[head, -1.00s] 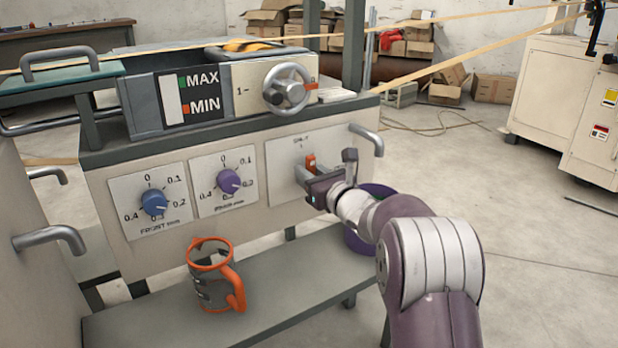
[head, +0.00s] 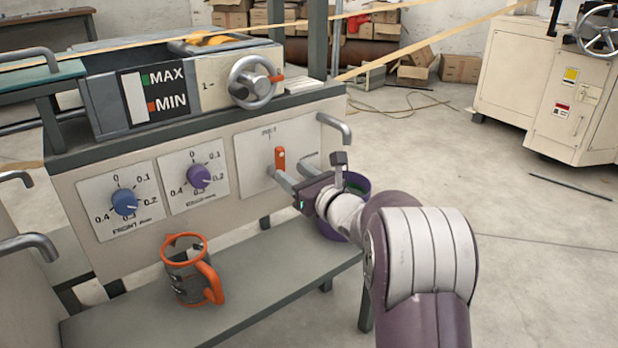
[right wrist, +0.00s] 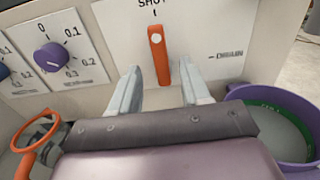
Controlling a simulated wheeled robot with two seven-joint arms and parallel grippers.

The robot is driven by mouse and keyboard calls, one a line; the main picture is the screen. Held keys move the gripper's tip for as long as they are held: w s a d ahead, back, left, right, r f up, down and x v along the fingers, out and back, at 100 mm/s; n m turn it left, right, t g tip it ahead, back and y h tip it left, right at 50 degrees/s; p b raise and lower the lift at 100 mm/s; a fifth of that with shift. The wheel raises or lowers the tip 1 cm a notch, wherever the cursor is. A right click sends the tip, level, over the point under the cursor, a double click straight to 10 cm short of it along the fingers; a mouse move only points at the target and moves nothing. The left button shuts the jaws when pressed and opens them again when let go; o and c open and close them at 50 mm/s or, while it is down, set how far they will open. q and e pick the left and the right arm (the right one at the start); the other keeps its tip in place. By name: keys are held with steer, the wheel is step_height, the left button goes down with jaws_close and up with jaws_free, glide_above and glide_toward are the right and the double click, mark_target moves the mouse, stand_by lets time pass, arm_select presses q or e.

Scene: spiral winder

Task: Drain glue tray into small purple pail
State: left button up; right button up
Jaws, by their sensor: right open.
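The glue tray (head: 110,121) sits on top of the machine, with a MAX/MIN level gauge (head: 139,101) on its front. An orange drain lever (head: 280,159) stands upright on the front plate, in line with the SHUT mark; a DRAIN mark lies to its right in the right wrist view. My right gripper (head: 297,174) is open in front of the lever. In the right wrist view the lever (right wrist: 158,55) shows between the separated fingers (right wrist: 160,88). The purple pail (head: 357,182) is below and right, partly behind my right arm; its open top also shows in the right wrist view (right wrist: 262,92). My left gripper is out of view.
An orange-rimmed jug (head: 184,262) stands on the lower shelf (head: 255,290). Blue (head: 124,201) and purple (head: 199,176) dials are left of the lever. A handwheel (head: 250,82) and a bent handle (head: 336,127) stick out nearby.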

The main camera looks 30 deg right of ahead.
steer(key=s+p, duration=0.1)
steer(key=s, duration=0.5)
steer(key=shift+s+d+p, duration=0.25)
steer(key=shift+s+p, duration=0.1)
steer(key=shift+p, duration=0.05)
stand_by(0.3)
